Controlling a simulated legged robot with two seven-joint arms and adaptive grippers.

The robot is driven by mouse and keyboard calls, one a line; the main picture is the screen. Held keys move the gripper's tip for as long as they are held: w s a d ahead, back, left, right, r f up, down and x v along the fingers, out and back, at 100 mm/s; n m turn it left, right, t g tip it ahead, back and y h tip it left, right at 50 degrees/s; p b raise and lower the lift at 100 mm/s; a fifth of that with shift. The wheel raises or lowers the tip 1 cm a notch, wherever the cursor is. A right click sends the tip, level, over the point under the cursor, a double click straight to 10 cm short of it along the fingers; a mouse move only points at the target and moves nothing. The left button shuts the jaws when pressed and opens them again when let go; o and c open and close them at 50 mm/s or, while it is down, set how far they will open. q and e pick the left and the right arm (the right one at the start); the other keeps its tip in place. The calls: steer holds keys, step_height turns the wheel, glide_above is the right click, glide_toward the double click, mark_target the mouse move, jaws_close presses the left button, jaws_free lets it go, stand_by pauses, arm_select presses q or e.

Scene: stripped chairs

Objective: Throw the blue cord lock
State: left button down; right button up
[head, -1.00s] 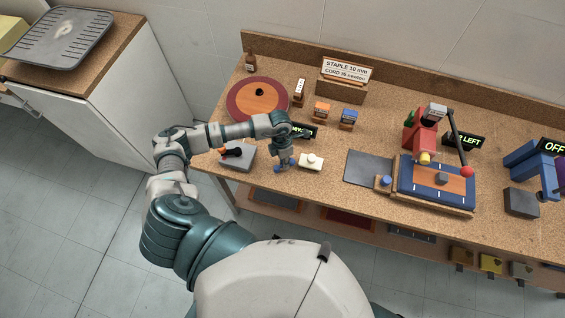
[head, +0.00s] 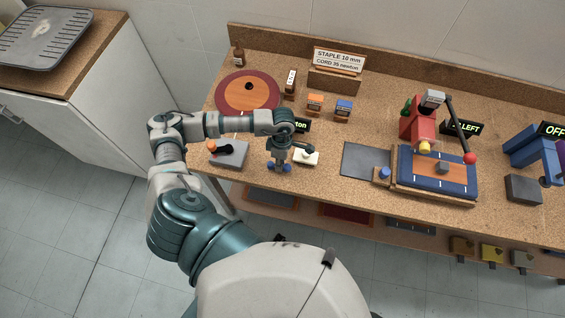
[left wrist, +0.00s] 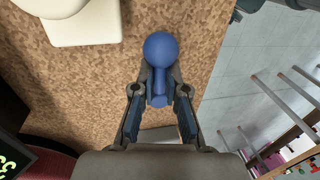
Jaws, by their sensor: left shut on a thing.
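The blue cord lock (left wrist: 160,60) shows in the left wrist view as a round blue knob with a short blue stem. The stem lies between the two fingers of my left gripper (left wrist: 160,100), which is shut on it. The knob sticks out past the fingertips. In the head view my left gripper (head: 280,165) points down at the front edge of the cork-coloured bench (head: 330,185), with blue showing at its tips. The lock's base is hidden. My right gripper is not in view.
A white block (head: 306,157) stands just right of my left gripper, and a grey box with an orange-tipped lever (head: 229,155) stands left. A red press (head: 417,128) and blue pad (head: 437,178) are further right. A round red-rimmed disc (head: 247,92) lies behind.

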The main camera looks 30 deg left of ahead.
arm_select(q)
steer(key=shift+w+d+r, duration=0.25)
steer(key=shift+d, duration=0.05)
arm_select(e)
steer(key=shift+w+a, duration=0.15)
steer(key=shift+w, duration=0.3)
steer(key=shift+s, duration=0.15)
arm_select(q)
steer(key=c, duration=1)
jaws_free()
steer(key=shift+d, duration=0.1)
steer(key=shift+d+f, duration=0.1)
steer(key=shift+d, duration=0.05)
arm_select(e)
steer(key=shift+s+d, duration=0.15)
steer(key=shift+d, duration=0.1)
arm_select(q)
steer(key=r, duration=0.4)
steer(key=w+r, duration=0.1)
steer(key=r, duration=0.3)
steer(key=w+r, duration=0.1)
steer(key=r, duration=0.2)
steer(key=shift+w+a+r, duration=0.15)
steer(key=shift+a+r, duration=0.05)
steer(key=shift+r, duration=0.2)
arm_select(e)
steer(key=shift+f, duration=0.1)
